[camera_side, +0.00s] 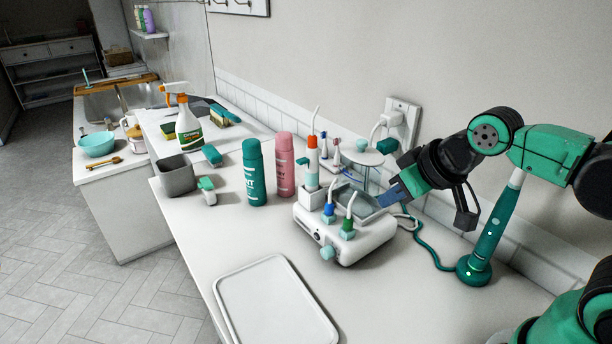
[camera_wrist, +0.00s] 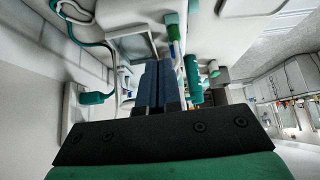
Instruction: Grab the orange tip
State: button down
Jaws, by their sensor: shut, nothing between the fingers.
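The orange tip (camera_side: 312,143) stands upright at the back left of the white station, with a thin white nozzle rising above its orange collar. Blue (camera_side: 329,208) and green (camera_side: 347,226) tips stand in front of it. The white station (camera_side: 365,240) rests on the counter and has a grey tray on top. My gripper (camera_side: 388,196) is at the station's right side, to the right of and lower than the orange tip, apart from it. Its dark blue fingers (camera_wrist: 158,84) are together and empty in the wrist view. I cannot make out the orange tip in the wrist view.
A green bottle (camera_side: 254,172) and a pink bottle (camera_side: 285,165) stand left of the station. A round stand (camera_side: 363,156) and small brush heads are behind it. A teal handle (camera_side: 490,235) stands at right with its cord. A white tray (camera_side: 275,305) lies in front.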

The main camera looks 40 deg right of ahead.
aim_at(316, 139)
jog(key=c, duration=0.6)
grip_release()
jog(key=shift+c, duration=0.2)
jog(key=shift+w, duration=0.1)
jog(key=w, duration=0.1)
jog(key=w+a+r+n+t+y, duration=0.1)
jog(key=w, duration=0.1)
jog(key=w+t+y, duration=0.1)
jog(key=w, duration=0.1)
jog(key=shift+w+a+r+n, duration=0.25)
jog(key=shift+a+r+n, duration=0.05)
jog(key=shift+a+r, duration=0.1)
jog(key=w+t, duration=0.1)
jog(key=w, duration=0.1)
jog(key=w+r+t, duration=0.1)
jog(key=w, duration=0.2)
jog(key=w+d+r+n+t+y, duration=0.1)
jog(key=w, duration=0.1)
jog(key=shift+w+r+t, duration=0.1)
jog(key=shift+w+t, duration=0.1)
jog(key=shift+t, duration=0.2)
jog(key=shift+x, duration=2.8)
